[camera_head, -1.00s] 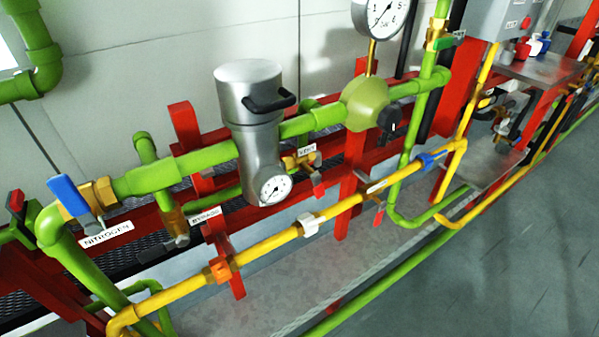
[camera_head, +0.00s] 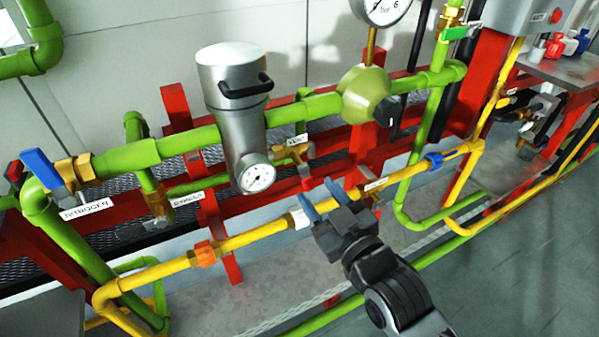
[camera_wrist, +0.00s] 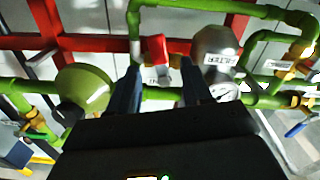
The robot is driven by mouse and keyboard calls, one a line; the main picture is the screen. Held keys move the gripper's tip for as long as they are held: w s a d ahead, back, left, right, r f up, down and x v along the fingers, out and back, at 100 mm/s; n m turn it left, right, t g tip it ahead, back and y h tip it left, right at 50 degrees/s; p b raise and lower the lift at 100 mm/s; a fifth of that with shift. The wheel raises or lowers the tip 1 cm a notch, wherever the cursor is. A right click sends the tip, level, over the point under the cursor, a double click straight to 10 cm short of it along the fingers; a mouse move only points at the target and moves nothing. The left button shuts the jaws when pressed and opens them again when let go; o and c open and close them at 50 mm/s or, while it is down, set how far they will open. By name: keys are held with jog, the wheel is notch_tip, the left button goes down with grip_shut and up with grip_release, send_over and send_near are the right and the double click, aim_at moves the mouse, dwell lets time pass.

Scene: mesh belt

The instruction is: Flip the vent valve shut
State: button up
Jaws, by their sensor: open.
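The vent valve (camera_head: 292,153) is a small brass valve under the green pipe, between the silver filter and the green regulator. Its white VENT label (camera_head: 297,140) is above it. Its red lever (camera_head: 306,178) hangs down and slightly right. My gripper (camera_head: 320,195) is open and empty, in front of and below the lever, with its blue-grey fingers pointing toward the valve. In the wrist view, the red lever (camera_wrist: 155,49) shows between the two open fingers (camera_wrist: 160,72), beyond their tips. Contact is not visible. The valve body is mostly hidden there.
A blue-handled nitrogen valve (camera_head: 45,170) and brass bypass valve (camera_head: 157,200) are further left.

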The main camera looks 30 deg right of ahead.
aim_at(308, 181)
jog(key=shift+w+p, duration=0.3)
jog(key=shift+w, duration=3.3)
jog(key=shift+c, duration=0.3)
